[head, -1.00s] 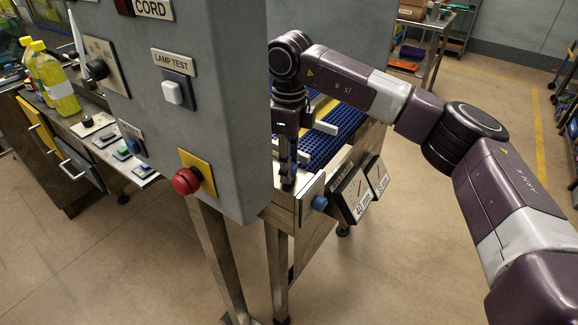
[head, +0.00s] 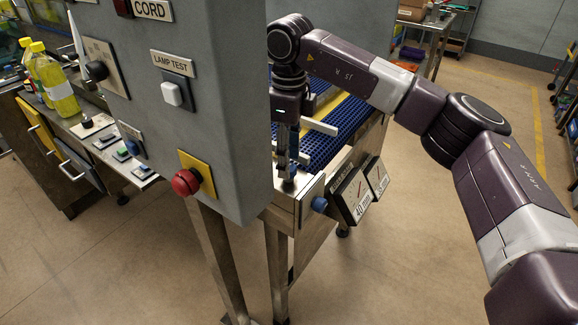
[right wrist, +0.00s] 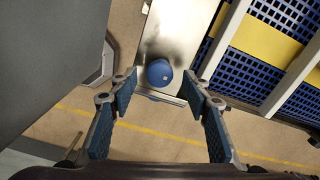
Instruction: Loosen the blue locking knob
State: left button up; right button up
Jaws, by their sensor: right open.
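The blue locking knob (right wrist: 159,72) is round with a small pale mark and sits on a bare metal plate (right wrist: 178,32) in the right wrist view. My right gripper (right wrist: 159,84) is open, with one blue-padded finger on each side of the knob in the picture. I see a gap between the knob and each fingertip; the height of the tips is hard to tell. In the head view my right gripper (head: 288,183) points down over the end of the conveyor frame, and I cannot make out this knob there. My left gripper is out of view.
A blue conveyor belt (head: 335,135) runs beside the plate. A grey control cabinet (head: 228,110) with a red button (head: 186,182) stands close to the left of my gripper.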

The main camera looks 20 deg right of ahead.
notch_tip(320, 180, up, 9)
jog(key=shift+f, duration=0.1)
dwell(0.6)
